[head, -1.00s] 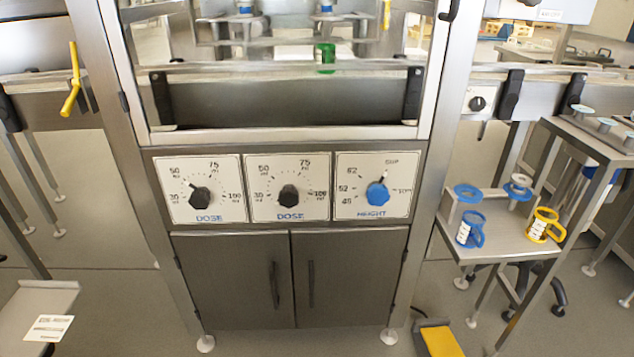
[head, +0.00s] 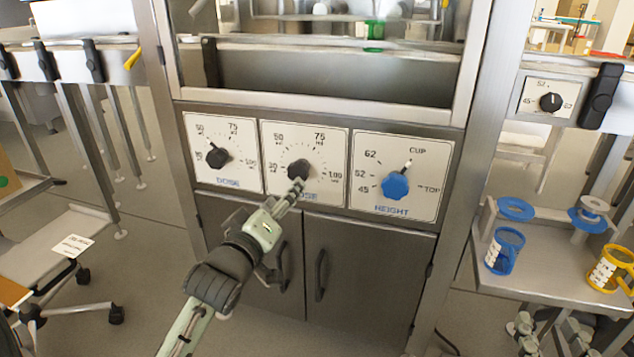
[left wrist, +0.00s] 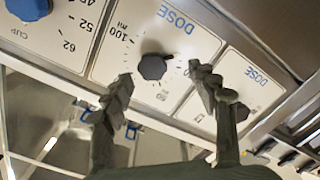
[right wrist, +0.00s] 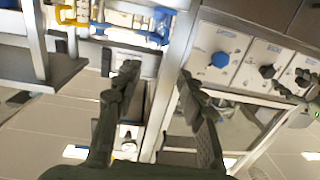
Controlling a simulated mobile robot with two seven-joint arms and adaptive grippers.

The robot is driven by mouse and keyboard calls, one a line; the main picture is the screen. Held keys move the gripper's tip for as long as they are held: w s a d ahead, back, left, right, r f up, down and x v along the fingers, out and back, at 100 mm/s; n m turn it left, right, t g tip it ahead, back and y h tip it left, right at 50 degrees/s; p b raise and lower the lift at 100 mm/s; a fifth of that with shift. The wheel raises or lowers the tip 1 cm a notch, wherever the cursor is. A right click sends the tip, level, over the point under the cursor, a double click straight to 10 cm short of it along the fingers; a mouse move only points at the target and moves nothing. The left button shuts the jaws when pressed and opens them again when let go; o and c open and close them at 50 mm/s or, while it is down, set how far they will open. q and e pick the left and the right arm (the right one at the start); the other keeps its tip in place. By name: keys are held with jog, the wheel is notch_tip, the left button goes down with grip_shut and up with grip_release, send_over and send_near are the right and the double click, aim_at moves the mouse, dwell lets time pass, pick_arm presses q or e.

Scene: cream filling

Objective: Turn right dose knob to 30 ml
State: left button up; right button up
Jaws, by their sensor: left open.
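The right dose knob (head: 297,169) is black and sits on the middle white dial panel (head: 325,150), marked 30 to 100. It also shows in the left wrist view (left wrist: 153,67), between the spread fingers as seen there. My left gripper (head: 297,187) is open just in front of and below this knob, and its tips partly cover the dial. Whether they touch the knob I cannot tell. The knob's pointer setting is not clear. My right gripper (right wrist: 158,75) is open and empty, low near the side tray.
A left dose knob (head: 218,157) and a blue height knob (head: 395,185) flank the middle panel. Cabinet doors (head: 355,270) lie below. A side tray (head: 555,268) at right holds a blue mug (head: 504,250) and a yellow mug (head: 610,268).

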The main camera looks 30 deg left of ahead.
aim_at(296, 174)
pick_arm(q)
jog(key=shift+n+t, duration=0.3)
jog(key=x, duration=0.2)
jog(key=r+x, duration=0.1)
jog(key=x, duration=0.5)
jog(key=shift+d+r, duration=0.2)
jog(key=shift+r, duration=0.05)
pick_arm(e)
jog(key=r, duration=0.1)
jog(key=r+t, duration=0.1)
jog(key=r+y, duration=0.1)
jog(key=r, duration=0.1)
jog(key=shift+s+a+t, duration=0.2)
jog(key=shift+a+t, duration=0.1)
jog(key=shift+a, duration=0.05)
pick_arm(q)
jog(key=shift+c, duration=0.3)
